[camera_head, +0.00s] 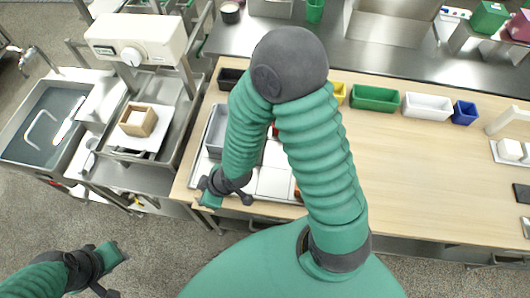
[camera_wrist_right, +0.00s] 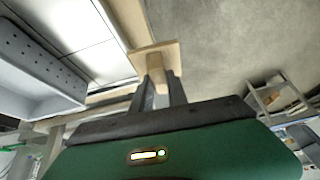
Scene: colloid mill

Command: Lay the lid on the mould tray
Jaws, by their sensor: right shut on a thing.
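My right gripper (camera_wrist_right: 160,82) is shut on a pale wooden piece (camera_wrist_right: 155,52), which looks like the lid: a small flat plate with a block-like grip between the fingers. In the head view my right gripper (camera_head: 213,192) hangs over the front left edge of the wooden table, and the lid cannot be made out there. A square wooden box (camera_head: 138,120), open on top, sits on a white board under the press at the left. I cannot tell whether it is the mould tray. My left gripper (camera_head: 112,266) is at the lower left, over the floor, its fingers unclear.
A grey perforated container (camera_wrist_right: 35,75) is left of my right gripper in the wrist view. The press (camera_head: 135,45) overhangs the wooden box. A sink (camera_head: 42,125) stands further left. Green (camera_head: 375,98), white (camera_head: 428,106) and blue (camera_head: 464,113) bins line the table's back. The table's right middle is clear.

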